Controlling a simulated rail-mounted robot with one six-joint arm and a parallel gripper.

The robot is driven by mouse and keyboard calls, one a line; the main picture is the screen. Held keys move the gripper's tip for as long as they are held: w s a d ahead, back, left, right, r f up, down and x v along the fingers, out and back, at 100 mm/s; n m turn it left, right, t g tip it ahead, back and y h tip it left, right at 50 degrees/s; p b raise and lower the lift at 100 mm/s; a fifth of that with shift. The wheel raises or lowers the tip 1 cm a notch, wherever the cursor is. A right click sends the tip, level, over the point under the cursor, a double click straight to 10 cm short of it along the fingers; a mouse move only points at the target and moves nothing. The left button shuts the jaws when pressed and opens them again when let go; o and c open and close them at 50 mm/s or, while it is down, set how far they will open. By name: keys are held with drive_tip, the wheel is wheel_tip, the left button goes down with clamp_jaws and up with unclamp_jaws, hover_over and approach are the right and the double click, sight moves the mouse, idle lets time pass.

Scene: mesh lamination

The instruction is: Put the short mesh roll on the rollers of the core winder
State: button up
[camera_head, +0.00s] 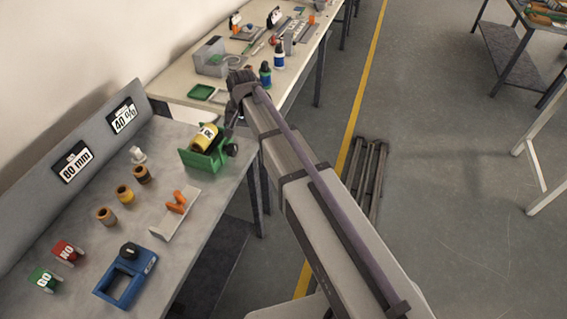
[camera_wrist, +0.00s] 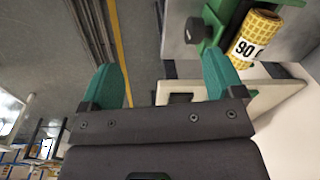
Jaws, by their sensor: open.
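The short yellow mesh roll (camera_head: 206,137) with a white label lies in the green core winder (camera_head: 196,163) at the far right of the near bench. The wrist view shows the roll (camera_wrist: 262,35) at top right, its label partly reading "90", and part of the green winder (camera_wrist: 212,28) with a black knob. I cannot tell whether the roll rests fully on the rollers, which are hidden. My gripper (camera_wrist: 166,82) is open and empty, its two teal fingers apart. In the head view my gripper (camera_head: 238,90) is past the winder, apart from the roll.
Several small brown and yellow cores (camera_head: 123,194), a white holder with orange pieces (camera_head: 173,212), a blue frame (camera_head: 127,280) and GO and NO blocks (camera_head: 67,252) stand on the near bench. A second bench (camera_head: 172,93) holds bottles and tools. A dark pallet (camera_head: 366,178) lies on the floor.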

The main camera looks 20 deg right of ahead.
drive_tip(key=s+d+n, duration=0.2)
drive_tip(key=s+d, duration=0.3)
drive_tip(key=s, duration=0.5)
drive_tip(key=s+d+n, duration=0.2)
drive_tip(key=s+d, duration=0.2)
drive_tip(key=s, duration=0.7)
drive_tip(key=shift+d+g+h, duration=0.3)
drive_tip(key=shift+d+h, duration=0.1)
